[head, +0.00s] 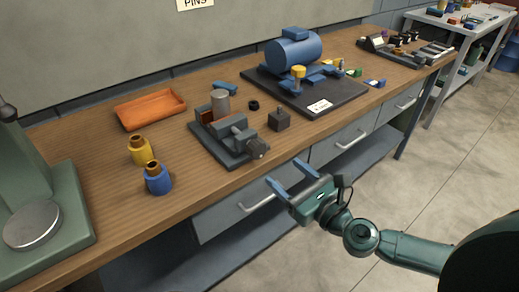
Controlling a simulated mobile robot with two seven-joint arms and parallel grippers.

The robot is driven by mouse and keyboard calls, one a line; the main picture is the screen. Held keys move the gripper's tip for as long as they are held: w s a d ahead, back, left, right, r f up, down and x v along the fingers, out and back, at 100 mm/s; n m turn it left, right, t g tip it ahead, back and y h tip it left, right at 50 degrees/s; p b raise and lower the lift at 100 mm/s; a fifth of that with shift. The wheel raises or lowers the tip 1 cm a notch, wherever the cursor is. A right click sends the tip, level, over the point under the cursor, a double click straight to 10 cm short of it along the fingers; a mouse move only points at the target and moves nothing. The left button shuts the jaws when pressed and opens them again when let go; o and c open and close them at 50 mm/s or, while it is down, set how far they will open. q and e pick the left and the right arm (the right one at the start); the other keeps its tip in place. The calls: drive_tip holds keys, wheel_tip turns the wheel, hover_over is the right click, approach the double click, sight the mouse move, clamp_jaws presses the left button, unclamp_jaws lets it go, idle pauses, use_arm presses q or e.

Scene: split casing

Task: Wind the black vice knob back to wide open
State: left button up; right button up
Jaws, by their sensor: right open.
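The grey vice (222,148) sits on the wooden bench near its front edge. Its dark knob (259,148) is at the vice's right front end, toward the bench edge. A grey cylinder (220,103) stands upright at the back of the vice, beside an orange-brown part (205,115); I cannot tell whether the jaws touch either. My right gripper (284,173) is open and empty, in front of the bench edge. Its two blue fingers point toward the bench, below and right of the knob and apart from it. My left gripper is not in view.
A dark block (279,121) stands close right of the knob. A blue motor (294,52) is on a black plate behind. An orange tray (150,109), yellow bottle (141,150) and blue bottle (158,179) are left. Drawer handles (258,203) stick out below the bench top.

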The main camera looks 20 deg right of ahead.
sight(260, 151)
drive_tip(key=p+x, duration=0.1)
drive_tip(key=x, duration=0.9)
drive_tip(key=shift+w+a, duration=0.1)
drive_tip(key=shift+c, duration=0.5)
drive_tip(key=c, duration=0.9)
